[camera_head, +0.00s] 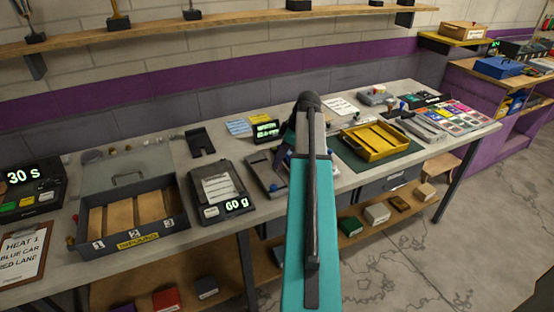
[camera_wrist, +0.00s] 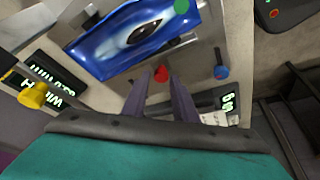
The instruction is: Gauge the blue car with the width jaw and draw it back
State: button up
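The blue car (camera_wrist: 138,38) lies on a grey metal gauge plate (camera_wrist: 205,45) in the wrist view. It has an eye-like pattern and a green round mark at its upper right. My gripper (camera_wrist: 162,82) points at a small red knob (camera_wrist: 161,73) beside the car. Its two dark fingers stand apart with the knob between or just beyond their tips; I cannot tell if they press on it. A blue knob (camera_wrist: 221,72) sits to the right. In the head view my arm hides the gripper and most of the gauge (camera_head: 262,172).
A scale (camera_head: 222,190) reading 60 g stands left of the gauge. A dark display (camera_head: 266,131) with green text stands behind it. A yellow tray (camera_head: 375,142) lies to the right, and an open compartment box (camera_head: 130,210) to the left. A yellow knob (camera_wrist: 33,95) shows in the wrist view.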

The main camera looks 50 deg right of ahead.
jog(key=shift+w+a+f, duration=0.1)
jog(key=shift+w+f, duration=0.05)
jog(key=shift+f, duration=0.3)
jog(key=shift+c, duration=0.2)
grip_shut()
